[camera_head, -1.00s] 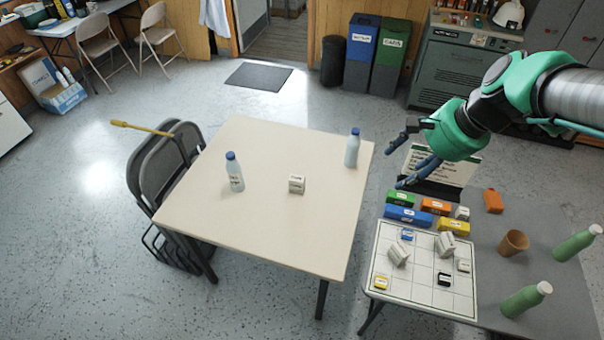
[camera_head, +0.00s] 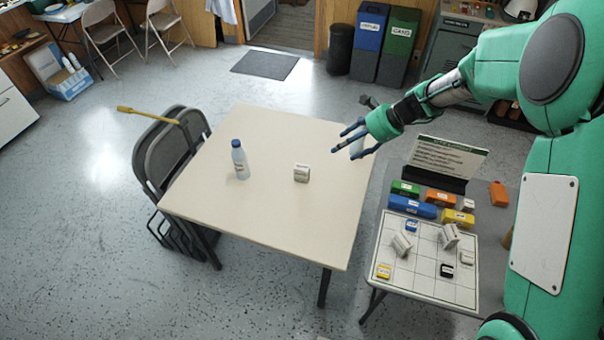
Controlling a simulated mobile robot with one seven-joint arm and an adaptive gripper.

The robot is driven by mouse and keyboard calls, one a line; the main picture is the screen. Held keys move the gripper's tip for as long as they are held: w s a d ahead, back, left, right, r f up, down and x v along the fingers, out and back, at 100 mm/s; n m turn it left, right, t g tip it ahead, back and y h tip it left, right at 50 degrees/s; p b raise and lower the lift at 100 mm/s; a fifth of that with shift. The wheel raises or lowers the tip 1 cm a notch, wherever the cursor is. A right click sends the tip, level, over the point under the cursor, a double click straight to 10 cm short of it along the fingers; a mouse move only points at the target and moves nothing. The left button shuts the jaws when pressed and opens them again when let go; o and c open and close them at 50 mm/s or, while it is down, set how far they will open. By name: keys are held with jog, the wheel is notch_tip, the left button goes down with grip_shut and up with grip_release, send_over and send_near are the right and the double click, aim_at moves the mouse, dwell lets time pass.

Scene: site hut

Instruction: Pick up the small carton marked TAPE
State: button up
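A small white carton (camera_head: 302,173) with dark print on it stands on the cream table (camera_head: 262,220), right of its middle. The print is too small to read for certain as TAPE. My gripper (camera_head: 345,148) is above the table's right side, up and to the right of this carton and apart from it. Its fingers are spread and point left, with nothing seen between them. Two larger white cartons, one (camera_head: 401,244) left and one (camera_head: 449,236) right, sit tilted on the gridded board (camera_head: 408,284); their labels are unreadable.
A blue-capped bottle (camera_head: 240,160) stands left of the white carton. Coloured boxes (camera_head: 412,207) and a sign (camera_head: 447,157) line the board's far side. The cream table's front is clear.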

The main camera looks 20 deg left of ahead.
aim_at(306, 169)
jog(key=w+a+f+m, duration=0.2)
jog(key=a+f, duration=0.1)
jog(key=f, duration=0.4)
jog(key=w+a+f+m+y, duration=0.1)
jog(key=w+a+f+m, duration=0.1)
jog(key=a+f, duration=0.2)
notch_tip(306, 169, down, 3)
jog(key=shift+f+g, duration=0.1)
jog(key=shift+g, duration=0.2)
jog(key=shift+a, duration=0.1)
jog(key=shift+b+x, duration=0.85)
jog(key=shift+x, duration=3.3)
jog(key=shift+a, duration=0.1)
jog(key=shift+b+x, duration=0.8)
jog(key=shift+x, duration=1.8)
jog(key=c, duration=1.2)
